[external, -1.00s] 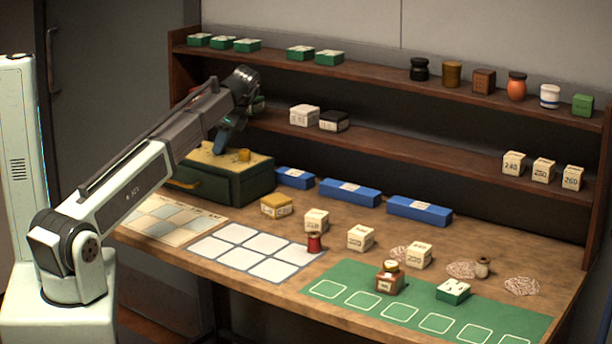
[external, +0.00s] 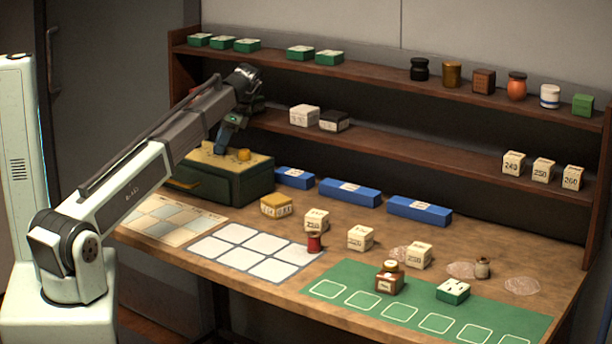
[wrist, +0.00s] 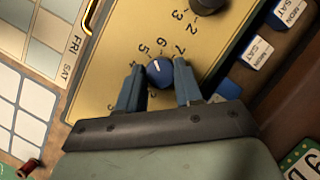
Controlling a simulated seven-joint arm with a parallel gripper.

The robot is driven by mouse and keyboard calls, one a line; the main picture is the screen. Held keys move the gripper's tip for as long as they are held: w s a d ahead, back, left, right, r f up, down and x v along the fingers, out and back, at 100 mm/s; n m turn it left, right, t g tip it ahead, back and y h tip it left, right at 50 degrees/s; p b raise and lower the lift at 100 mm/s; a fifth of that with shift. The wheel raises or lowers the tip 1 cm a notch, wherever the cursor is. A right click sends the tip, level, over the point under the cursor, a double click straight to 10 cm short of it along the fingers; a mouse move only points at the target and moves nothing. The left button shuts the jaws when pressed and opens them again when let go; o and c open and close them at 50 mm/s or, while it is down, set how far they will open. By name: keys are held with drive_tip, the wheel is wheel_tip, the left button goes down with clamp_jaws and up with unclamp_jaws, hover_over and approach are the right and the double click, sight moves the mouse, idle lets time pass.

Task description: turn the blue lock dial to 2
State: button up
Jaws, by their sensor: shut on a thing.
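The blue lock dial (wrist: 160,72) sits on the yellow top plate of a dark green box, ringed by printed numbers. Its white mark points up-left in the wrist view, roughly toward the 5 and 6; the exact reading is hard to tell. My gripper (wrist: 159,82) has one blue finger on each side of the dial and is shut on it. In the external view my gripper (external: 221,140) reaches down onto the box (external: 235,187), and the dial is largely hidden by the fingers.
A dark dial (wrist: 206,5) is on the same plate. A yellow knob (external: 244,154) stands close to my gripper on the box top. Blue boxes (external: 349,192) line the bench at the right, and the shelf (external: 400,133) rises behind.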

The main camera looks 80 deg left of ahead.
drive_tip(key=o, duration=1)
drive_tip(key=m+y, duration=0.1)
drive_tip(key=m, duration=0.1)
drive_tip(key=shift+s+d+m, duration=0.1)
drive_tip(key=shift+d+m, duration=0.05)
drive_tip(key=shift+m, duration=0.15)
drive_tip(key=m+t+y, duration=0.1)
drive_tip(key=m, duration=0.2)
drive_tip(key=shift+d+m, duration=0.1)
drive_tip(key=shift+m, duration=0.2)
drive_tip(key=m+t, duration=0.1)
drive_tip(key=m, duration=0.2)
drive_tip(key=m+t+y, duration=0.1)
drive_tip(key=m, duration=0.2)
drive_tip(key=shift+s+y, duration=0.2)
drive_tip(key=shift+y, duration=0.1)
drive_tip(key=v, duration=1.4)
drive_tip(key=shift+w+d+m+t+y, duration=0.1)
drive_tip(key=shift+w+d+m+t, duration=0.7)
drive_tip(key=shift+w+d, duration=2.15)
drive_tip(key=shift+w+d+m+t+y, duration=0.1)
drive_tip(key=shift+w+d+m+t, duration=0.25)
drive_tip(key=shift+w+d+t, duration=2.55)
drive_tip(key=shift+w+d+m+g+y, duration=0.1)
drive_tip(key=shift+w+d+m+g, duration=0.5)
drive_tip(key=shift+w, duration=4.6)
